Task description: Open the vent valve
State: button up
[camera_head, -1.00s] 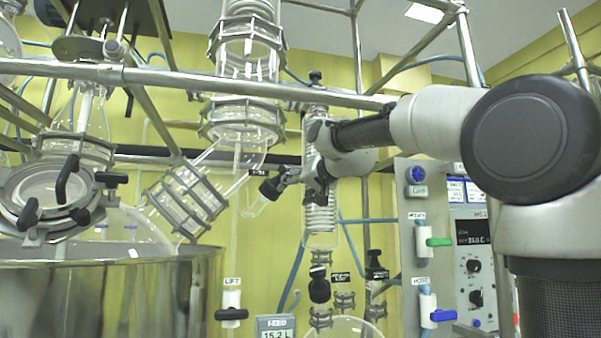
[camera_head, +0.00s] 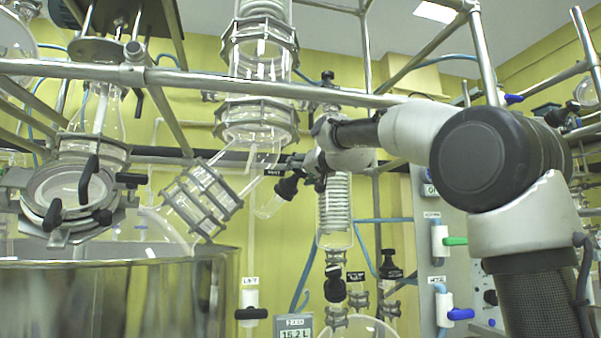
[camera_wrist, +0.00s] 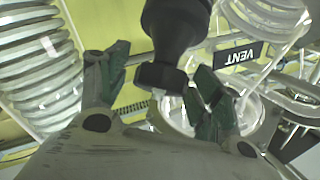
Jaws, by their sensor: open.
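The vent valve's black knob (camera_wrist: 172,48) hangs between my gripper's two fingers in the wrist view, with its wide dark end near the fingertips. It also shows as a small black piece (camera_head: 288,187) on a short glass side arm in the head view, left of my gripper. The VENT label (camera_wrist: 238,55) is beside the knob and reads upside down in the wrist view. My gripper (camera_wrist: 160,73) is open, with green-padded fingers on either side of the knob. I cannot tell whether either finger touches it, nor how far the valve is turned.
A coiled glass condenser (camera_head: 337,205) stands close beside my gripper. A metal rail (camera_head: 300,95) runs above the arm. A clamped glass joint (camera_head: 200,200) and a large steel vessel (camera_head: 120,300) lie left. A valve panel with a green handle (camera_head: 455,241) stands right.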

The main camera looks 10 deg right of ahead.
jog(key=shift+w, duration=0.1)
jog(key=c, duration=1.1)
jog(key=shift+o, duration=0.2)
jog(key=shift+n+y, duration=0.7)
jog(key=n+g+y, duration=0.1)
jog(key=n+y, duration=0.3)
jog(key=n, duration=0.1)
jog(key=n+g+y, duration=0.3)
jog(key=n, duration=0.2)
jog(key=shift+y, duration=0.3)
jog(key=shift+a+n+g+y, duration=0.1)
jog(key=shift+n+g+y, duration=0.9)
jog(key=shift+n+g, duration=1.1)
jog(key=shift+n, duration=0.5)
